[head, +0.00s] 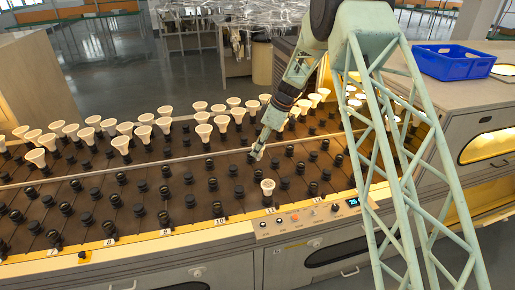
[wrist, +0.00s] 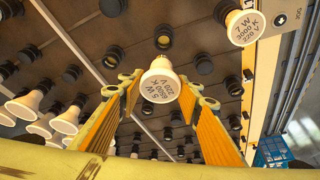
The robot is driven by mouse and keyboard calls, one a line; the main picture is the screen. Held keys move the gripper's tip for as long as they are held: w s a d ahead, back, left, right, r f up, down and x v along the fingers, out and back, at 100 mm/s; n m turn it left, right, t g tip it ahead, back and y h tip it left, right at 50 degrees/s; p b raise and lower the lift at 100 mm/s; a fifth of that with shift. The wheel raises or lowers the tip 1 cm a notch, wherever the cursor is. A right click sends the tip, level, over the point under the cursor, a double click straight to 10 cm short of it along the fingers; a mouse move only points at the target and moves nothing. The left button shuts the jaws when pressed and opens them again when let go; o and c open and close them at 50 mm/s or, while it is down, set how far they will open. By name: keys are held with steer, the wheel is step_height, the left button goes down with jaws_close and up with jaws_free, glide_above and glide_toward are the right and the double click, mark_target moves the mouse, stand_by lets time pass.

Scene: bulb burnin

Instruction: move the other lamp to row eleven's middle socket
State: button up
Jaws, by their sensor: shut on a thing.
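My gripper (head: 257,152) is over the middle of the socket board in the head view, beyond the lone front lamp. In the wrist view my gripper (wrist: 160,88) is shut on a white lamp (wrist: 161,80) marked 5 W, 6500 K, 220 V. Whether its base touches a socket is hidden. A second lamp (head: 267,187) stands upright in the front socket near the label 11 (head: 270,211). It also shows at the upper right in the wrist view (wrist: 243,22), marked 7 W, 3000 K, 220 V. Dark sockets (head: 209,164) surround the gripper.
Many white lamps (head: 121,145) fill the back sockets, on the left and behind the gripper. The front sockets are mostly empty. A control panel (head: 310,215) runs along the front edge at the right. A blue crate (head: 453,62) sits on the cabinet at the right.

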steer(key=shift+f, duration=0.1)
steer(key=shift+f, duration=2.25)
steer(key=shift+b, duration=0.65)
steer(key=shift+f+b, duration=1.95)
steer(key=shift+f, duration=0.15)
steer(key=o, duration=0.9)
steer(key=shift+o, duration=0.2)
steer(key=shift+r, duration=0.15)
steer(key=v, duration=1.1)
steer(key=shift+d+r, duration=0.25)
steer(key=shift+r, duration=0.1)
steer(key=shift+s, duration=0.1)
